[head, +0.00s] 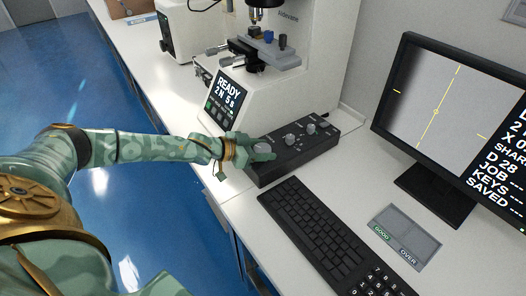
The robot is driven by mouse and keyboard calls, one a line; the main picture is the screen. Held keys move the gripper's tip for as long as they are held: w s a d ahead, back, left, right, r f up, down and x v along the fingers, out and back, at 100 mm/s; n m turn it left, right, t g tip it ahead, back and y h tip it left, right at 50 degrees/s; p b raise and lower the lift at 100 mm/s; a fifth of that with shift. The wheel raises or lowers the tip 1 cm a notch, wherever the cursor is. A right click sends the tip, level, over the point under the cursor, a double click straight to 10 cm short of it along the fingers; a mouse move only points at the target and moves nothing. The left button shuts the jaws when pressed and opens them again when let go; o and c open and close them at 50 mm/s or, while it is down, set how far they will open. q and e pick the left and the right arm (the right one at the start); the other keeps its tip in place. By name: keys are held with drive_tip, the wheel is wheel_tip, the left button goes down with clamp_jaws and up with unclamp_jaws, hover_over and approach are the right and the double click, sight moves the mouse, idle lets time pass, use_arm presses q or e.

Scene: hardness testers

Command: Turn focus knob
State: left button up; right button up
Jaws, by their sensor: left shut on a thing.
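A black control box (300,151) with several grey knobs lies on the white bench in front of the hardness tester (310,75). My left gripper (262,152) reaches in from the left and is shut on the knob (262,147) at the box's left end. The gripper partly covers that knob. Two more knobs (289,139) stand farther right on the box, clear of the gripper. The monitor (440,110) shows a grey picture with yellow cross marks and text, including "SHARP" partly cut off. My right gripper is not in view.
A black keyboard (325,235) lies just in front of the box. A grey tray (405,235) with fields marked "GOOD" and "OVER" lies right of it. The tester's small screen (226,94) reads "READY". The bench's left edge runs under my left arm, with blue floor beyond.

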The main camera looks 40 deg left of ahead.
use_arm(q)
drive_tip(key=shift+m+g+h+b, duration=0.3)
drive_tip(key=shift+m+g+h, duration=0.1)
drive_tip(key=shift+m+h, duration=0.2)
drive_tip(key=o, duration=1)
drive_tip(key=p+v, duration=0.3)
drive_tip(key=v, duration=1.3)
drive_tip(key=shift+s+a, duration=0.1)
drive_tip(key=shift+a, duration=0.05)
